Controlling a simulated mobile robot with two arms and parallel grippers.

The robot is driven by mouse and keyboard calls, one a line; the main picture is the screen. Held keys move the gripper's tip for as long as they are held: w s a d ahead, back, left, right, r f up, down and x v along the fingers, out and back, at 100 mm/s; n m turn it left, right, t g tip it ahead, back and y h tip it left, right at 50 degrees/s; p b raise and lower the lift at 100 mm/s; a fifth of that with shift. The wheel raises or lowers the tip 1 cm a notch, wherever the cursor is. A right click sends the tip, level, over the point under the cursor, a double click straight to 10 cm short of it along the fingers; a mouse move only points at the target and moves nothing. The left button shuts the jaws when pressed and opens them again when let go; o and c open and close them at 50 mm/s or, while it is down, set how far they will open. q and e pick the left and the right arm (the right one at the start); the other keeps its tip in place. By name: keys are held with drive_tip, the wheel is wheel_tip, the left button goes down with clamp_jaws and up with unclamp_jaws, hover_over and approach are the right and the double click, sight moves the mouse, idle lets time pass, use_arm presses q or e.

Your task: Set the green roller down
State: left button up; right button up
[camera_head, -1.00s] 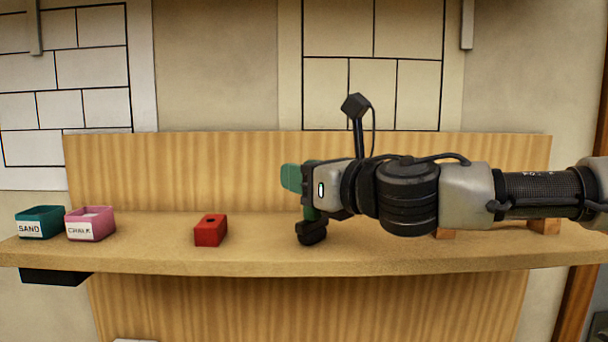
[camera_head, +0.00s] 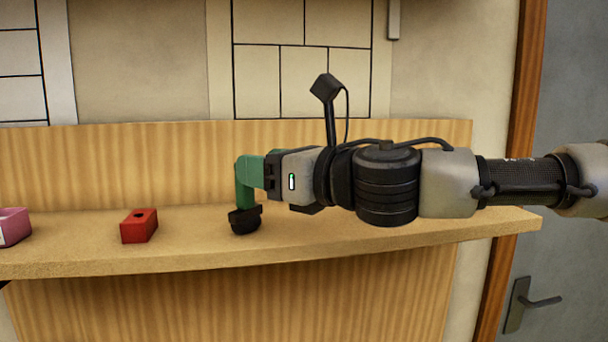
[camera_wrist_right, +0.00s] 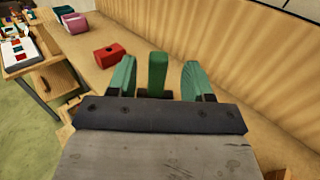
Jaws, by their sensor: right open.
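The green roller (camera_head: 243,185) stands upright on the wooden shelf (camera_head: 330,238), its black lower end (camera_head: 245,220) touching the shelf top. My right gripper (camera_head: 262,170) reaches in from the right at the height of its upper part. In the right wrist view, the green roller (camera_wrist_right: 157,72) stands between my two green fingers, with a gap on each side. My right gripper is open, and the roller rests on the shelf. My left gripper is not in view.
A red block (camera_head: 139,226) with a hole lies on the shelf left of the roller. A pink bin (camera_head: 12,228) is at the far left. A wooden back panel (camera_head: 130,165) rises behind. The shelf between the red block and roller is clear.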

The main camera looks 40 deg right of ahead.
drive_tip(key=v, duration=0.6)
drive_tip(key=shift+b, duration=0.4)
drive_tip(key=shift+f, duration=0.1)
idle(0.3)
